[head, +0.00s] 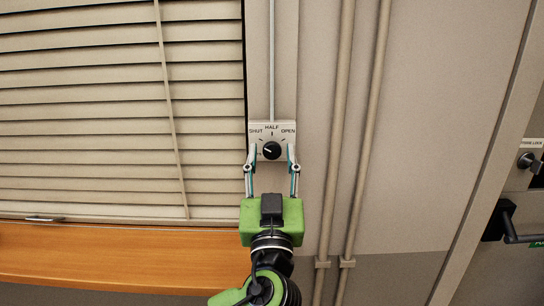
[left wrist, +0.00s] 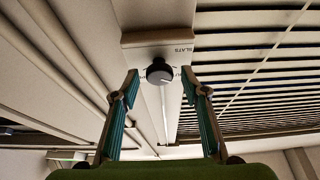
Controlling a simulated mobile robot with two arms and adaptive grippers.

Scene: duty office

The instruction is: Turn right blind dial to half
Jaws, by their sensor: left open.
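The blind dial (head: 272,150) is a black round knob with a white pointer line, on a pale plate (head: 257,125) marked SHUT, HALF and OPEN. Its pointer is turned to the left, towards the SHUT side. My left gripper (head: 272,153) is open, with one finger on each side of the dial and a visible gap to it. In the left wrist view the dial (left wrist: 159,71) sits between the fingertips (left wrist: 159,75), apart from both, and the plate appears upside down, with SLATS lettering. My right gripper is not in view.
Slatted blinds (head: 80,110) cover the window at left above a wooden sill (head: 120,255). A thin rod (head: 272,60) runs up from the plate. Two vertical pipes (head: 341,120) stand right of it. A door handle (head: 520,238) and a key lock (head: 530,161) are at far right.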

